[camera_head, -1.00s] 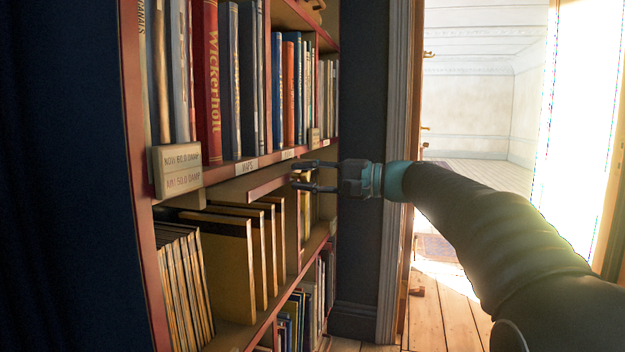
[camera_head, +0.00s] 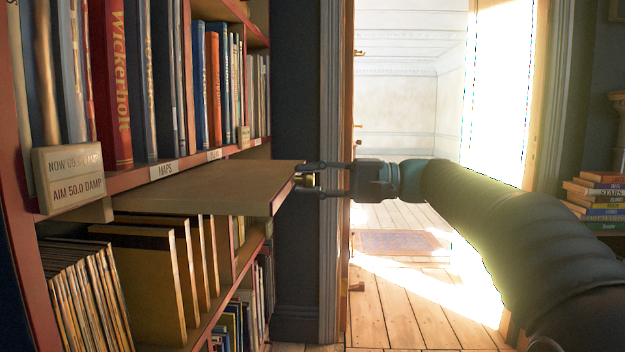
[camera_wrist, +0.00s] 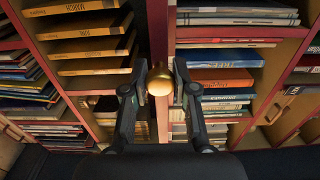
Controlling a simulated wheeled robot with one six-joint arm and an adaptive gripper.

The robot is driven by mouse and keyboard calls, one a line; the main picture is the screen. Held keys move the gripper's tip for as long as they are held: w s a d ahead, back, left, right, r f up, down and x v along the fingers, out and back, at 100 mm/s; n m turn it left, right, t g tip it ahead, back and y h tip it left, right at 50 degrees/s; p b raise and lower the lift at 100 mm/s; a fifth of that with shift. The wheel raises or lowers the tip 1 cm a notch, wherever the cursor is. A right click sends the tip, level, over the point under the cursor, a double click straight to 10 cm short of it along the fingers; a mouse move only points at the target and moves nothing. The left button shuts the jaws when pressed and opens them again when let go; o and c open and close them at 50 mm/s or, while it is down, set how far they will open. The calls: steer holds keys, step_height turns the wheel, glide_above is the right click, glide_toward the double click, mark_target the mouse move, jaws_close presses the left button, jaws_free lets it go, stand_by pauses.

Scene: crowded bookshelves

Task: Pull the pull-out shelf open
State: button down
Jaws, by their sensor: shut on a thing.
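The pull-out shelf (camera_head: 205,183) is a thin, flat wooden board under the upper row of books. It stands well out from the bookcase, level, with its top bare. A small brass knob (camera_head: 308,180) is on its front edge; it also shows in the wrist view (camera_wrist: 160,80). My gripper (camera_head: 304,181) reaches in from the right and is shut on the knob, one finger on each side. In the wrist view my gripper (camera_wrist: 160,88) has both fingertips against the knob. The back of the board is hidden in the bookcase.
A two-line sign (camera_head: 73,180) sticks out from the bookcase edge at left. A MAPS label (camera_head: 166,170) is on the ledge above the board. Tall folders (camera_head: 135,270) stand below it. An open doorway and wooden floor (camera_head: 400,305) lie behind my arm.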

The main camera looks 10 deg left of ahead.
steer(key=c, duration=0.9)
jaws_free()
steer(key=shift+d, duration=0.1)
steer(key=d, duration=1.2)
steer(key=shift+w, duration=0.35)
